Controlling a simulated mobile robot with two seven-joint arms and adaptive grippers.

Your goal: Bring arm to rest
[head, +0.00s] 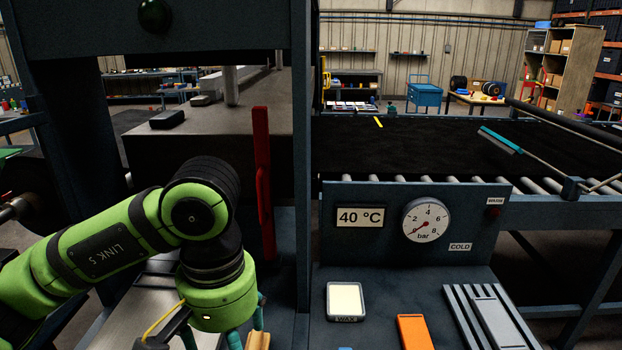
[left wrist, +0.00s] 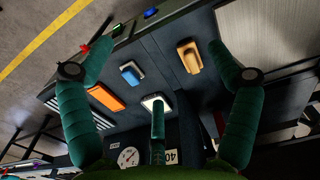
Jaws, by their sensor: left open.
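My left arm reaches in from the left in the head view, bent downward at the wrist. My left gripper (head: 228,338) hangs at the bottom edge, over the front of the bench, with its fingertips partly cut off. In the left wrist view my left gripper (left wrist: 160,54) has its teal fingers spread wide, with nothing between them held. A tan wooden-looking block (left wrist: 187,56) lies on the dark bench beyond the fingers; part of it (head: 259,341) shows beside the gripper in the head view. My right arm and gripper are not in view.
A red lever (head: 263,185) stands upright by the press post (head: 302,150). On the bench are a wax tin (head: 346,300), an orange block (head: 414,332), a blue item (left wrist: 131,73) and a grey ribbed rack (head: 490,318). A panel with a gauge (head: 425,220) stands behind, before the black belt (head: 420,145).

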